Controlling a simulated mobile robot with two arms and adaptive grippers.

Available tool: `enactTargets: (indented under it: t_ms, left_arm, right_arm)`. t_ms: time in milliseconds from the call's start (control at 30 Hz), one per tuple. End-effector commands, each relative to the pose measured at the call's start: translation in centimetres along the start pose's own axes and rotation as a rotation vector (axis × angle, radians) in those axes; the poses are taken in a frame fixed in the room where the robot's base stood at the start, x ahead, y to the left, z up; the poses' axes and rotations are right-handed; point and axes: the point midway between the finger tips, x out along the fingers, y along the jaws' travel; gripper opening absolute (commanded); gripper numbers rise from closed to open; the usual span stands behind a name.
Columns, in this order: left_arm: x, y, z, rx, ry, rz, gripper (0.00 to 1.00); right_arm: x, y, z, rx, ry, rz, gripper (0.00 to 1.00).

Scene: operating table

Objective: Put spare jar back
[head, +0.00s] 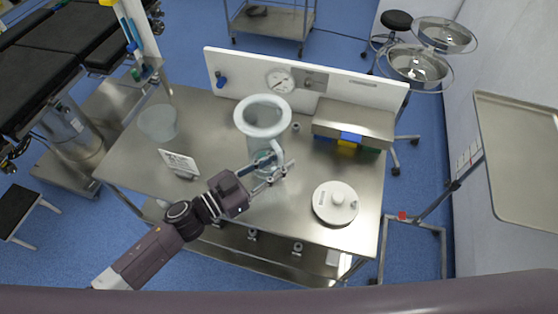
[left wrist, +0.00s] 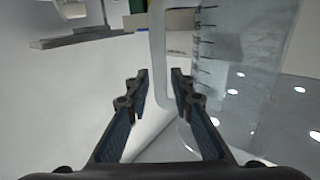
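A clear jar with a thick pale rim (head: 262,108) stands on the steel table (head: 225,215). A second clear, faint jar (head: 158,122) stands at the table's left; I cannot tell which is the spare. My left gripper (head: 276,172) is at the rimmed jar's near side, low by its body. In the left wrist view its fingers (left wrist: 160,88) are apart, with a pale upright strip, seemingly the jar's handle (left wrist: 158,50), between them. The graduated clear wall (left wrist: 235,70) is just right of the fingers. Contact with the strip is not clear. My right gripper is out of view.
A round white lid (head: 335,203) lies at the table's right front. A steel box (head: 352,123) with coloured fronts stands at the back right, before a white panel (head: 235,70) with a gauge. A white card (head: 178,163) stands left of my gripper.

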Motion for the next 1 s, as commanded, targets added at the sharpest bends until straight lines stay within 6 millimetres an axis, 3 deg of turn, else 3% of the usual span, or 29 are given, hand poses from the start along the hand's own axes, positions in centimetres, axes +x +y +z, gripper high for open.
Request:
enactTargets:
  t_ms: [400,567,800,1000]
  left_arm:
    - [-0.2,0.0,-0.4,0.001,-0.001,0.0,0.28]
    - [-2.8,0.0,0.0,0.0,-0.004,0.0,0.28]
    - [-8.2,0.1,0.1,-0.001,-0.005,0.0,0.28]
    - [-10.9,0.0,-0.1,0.0,-0.003,0.0,0.28]
  right_arm:
    - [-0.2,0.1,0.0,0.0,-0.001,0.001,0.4]
    - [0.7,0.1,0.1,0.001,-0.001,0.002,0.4]
    - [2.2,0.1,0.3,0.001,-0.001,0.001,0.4]
    - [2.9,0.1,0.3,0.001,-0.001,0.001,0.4]
